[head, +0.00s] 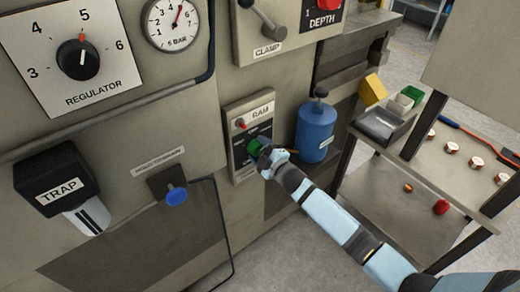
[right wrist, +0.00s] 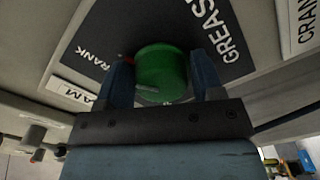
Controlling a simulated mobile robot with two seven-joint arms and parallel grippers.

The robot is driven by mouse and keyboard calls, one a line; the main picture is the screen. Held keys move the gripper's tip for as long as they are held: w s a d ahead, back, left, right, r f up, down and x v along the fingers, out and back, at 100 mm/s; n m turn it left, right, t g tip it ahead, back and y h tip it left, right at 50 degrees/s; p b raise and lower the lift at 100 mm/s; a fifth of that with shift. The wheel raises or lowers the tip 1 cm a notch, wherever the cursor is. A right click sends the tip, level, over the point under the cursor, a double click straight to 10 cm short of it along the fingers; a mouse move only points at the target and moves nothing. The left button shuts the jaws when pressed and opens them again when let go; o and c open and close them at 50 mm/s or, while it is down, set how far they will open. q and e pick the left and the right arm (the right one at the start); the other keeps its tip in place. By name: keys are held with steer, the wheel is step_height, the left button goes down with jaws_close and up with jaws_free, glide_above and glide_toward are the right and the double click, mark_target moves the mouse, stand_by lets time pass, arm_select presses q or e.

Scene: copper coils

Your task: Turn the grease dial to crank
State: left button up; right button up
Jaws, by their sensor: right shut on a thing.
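The grease dial is a round green knob (right wrist: 162,70) on a dark plate (right wrist: 245,50) marked GREASE in the right wrist view. A partly covered word ending in RANK is on the plate to the left of the knob. In the head view the green knob (head: 254,146) is on the panel labelled RAM, partly hidden by my right gripper (head: 264,155). My right gripper is shut on the knob, with one dark finger on each side of it. A small red mark shows beside the left finger. I cannot tell exactly where the dial points. My left gripper is not in view.
A blue canister (head: 315,132) stands close to the right of the panel. A blue push knob (head: 176,195) and a TRAP unit (head: 62,187) are on the wall at left. A shelf cart (head: 375,185) with small parts stands at right.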

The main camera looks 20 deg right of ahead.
steer(key=o, duration=0.9)
steer(key=shift+s+d, duration=0.15)
steer(key=shift+s, duration=0.3)
steer(key=shift+v, duration=6.45)
